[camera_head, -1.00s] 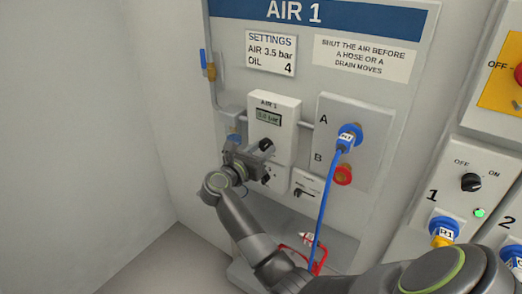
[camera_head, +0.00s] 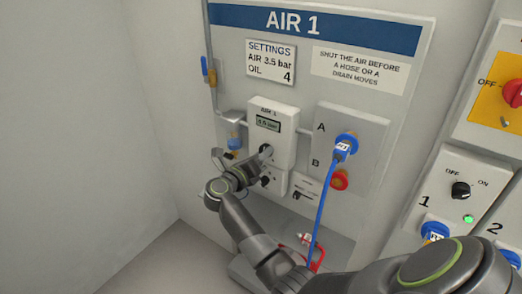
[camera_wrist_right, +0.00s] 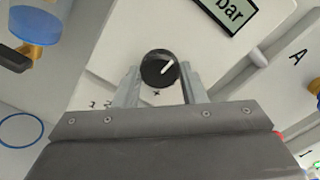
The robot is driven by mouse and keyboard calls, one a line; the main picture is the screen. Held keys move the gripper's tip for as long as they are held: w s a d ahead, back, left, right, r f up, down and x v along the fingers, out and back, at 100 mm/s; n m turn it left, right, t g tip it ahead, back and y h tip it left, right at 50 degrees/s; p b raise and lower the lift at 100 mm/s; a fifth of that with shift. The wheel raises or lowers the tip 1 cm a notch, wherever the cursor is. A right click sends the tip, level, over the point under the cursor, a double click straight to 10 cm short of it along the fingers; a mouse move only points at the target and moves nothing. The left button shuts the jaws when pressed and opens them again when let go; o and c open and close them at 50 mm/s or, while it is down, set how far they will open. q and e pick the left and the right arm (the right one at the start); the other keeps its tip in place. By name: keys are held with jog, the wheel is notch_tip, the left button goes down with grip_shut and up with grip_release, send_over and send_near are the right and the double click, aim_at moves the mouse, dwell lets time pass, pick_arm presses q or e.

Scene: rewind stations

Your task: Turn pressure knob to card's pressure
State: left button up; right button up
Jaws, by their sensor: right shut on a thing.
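The settings card (camera_head: 270,62) on the AIR 1 panel reads AIR 3.5 bar, OIL 4. The white AIR 1 unit (camera_head: 285,118) below it has a small display (camera_head: 268,124) in bar; its digits are too small to read surely. The black pressure knob (camera_head: 266,149) sits under the display. My right gripper (camera_head: 256,160) is at the knob. In the right wrist view the knob (camera_wrist_right: 160,68) stands between the two fingers, shut on its sides, its white pointer mark slanting up to the right. My left gripper is out of view.
A blue hose (camera_head: 327,195) hangs from port A (camera_head: 346,143), right of the unit, above a red port B (camera_head: 340,181). A blue-capped fitting (camera_head: 234,144) is just left.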

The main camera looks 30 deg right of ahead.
jog(key=shift+r+n+p, duration=0.15)
jog(key=shift+n+p, duration=1)
jog(key=shift+n, duration=0.75)
jog(key=o, duration=1)
jog(key=shift+a, duration=0.15)
